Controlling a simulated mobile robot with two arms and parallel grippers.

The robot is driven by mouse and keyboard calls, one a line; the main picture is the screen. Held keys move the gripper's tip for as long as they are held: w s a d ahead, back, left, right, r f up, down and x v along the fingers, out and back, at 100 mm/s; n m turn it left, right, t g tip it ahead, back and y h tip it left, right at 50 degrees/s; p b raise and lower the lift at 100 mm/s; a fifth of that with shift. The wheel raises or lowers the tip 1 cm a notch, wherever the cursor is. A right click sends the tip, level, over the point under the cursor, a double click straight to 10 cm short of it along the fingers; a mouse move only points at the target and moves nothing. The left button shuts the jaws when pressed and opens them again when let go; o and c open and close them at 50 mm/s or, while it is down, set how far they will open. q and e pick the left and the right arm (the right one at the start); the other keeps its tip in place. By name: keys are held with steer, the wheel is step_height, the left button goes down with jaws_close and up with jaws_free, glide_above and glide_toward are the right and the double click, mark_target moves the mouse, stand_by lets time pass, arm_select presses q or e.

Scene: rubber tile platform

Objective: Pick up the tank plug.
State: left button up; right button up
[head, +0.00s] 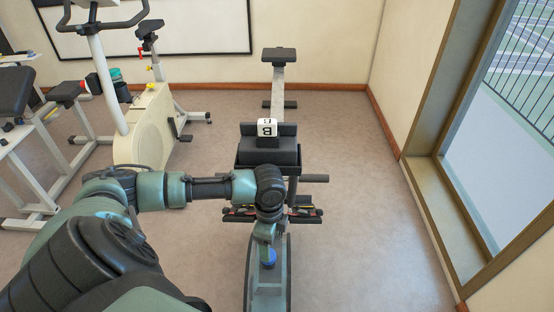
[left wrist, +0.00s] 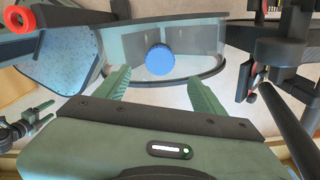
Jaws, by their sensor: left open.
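The tank plug, a round blue cap (left wrist: 159,60), sits on the clear, dark-rimmed water tank (left wrist: 190,42) of the rowing machine. In the head view the plug (head: 268,262) shows as a small blue patch near the bottom middle, on the tank (head: 268,292). My left gripper (left wrist: 162,82) is open and empty. Its two green fingers are spread wide, with the plug between and beyond their tips in the left wrist view. In the head view the left gripper (head: 266,240) hangs just above the plug and partly covers it. My right gripper is out of view.
The rowing machine's black console (head: 268,153) with a white lettered block (head: 267,127) stands beyond my wrist. An exercise bike (head: 145,125) is at left, a window (head: 500,130) at right. Floor (head: 385,240) right of the rower is clear.

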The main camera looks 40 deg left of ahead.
arm_select(q)
steer(key=f, duration=0.1)
steer(key=s+f, duration=0.1)
steer(key=f, duration=0.1)
steer(key=shift+a, duration=0.2)
steer(key=f, duration=0.2)
steer(key=shift+w+a+f, duration=0.1)
steer(key=shift+w+f, duration=0.15)
steer(key=shift+f, duration=0.5)
steer(key=c, duration=1.4)
steer(key=shift+c, duration=0.2)
steer(key=shift+r, duration=0.1)
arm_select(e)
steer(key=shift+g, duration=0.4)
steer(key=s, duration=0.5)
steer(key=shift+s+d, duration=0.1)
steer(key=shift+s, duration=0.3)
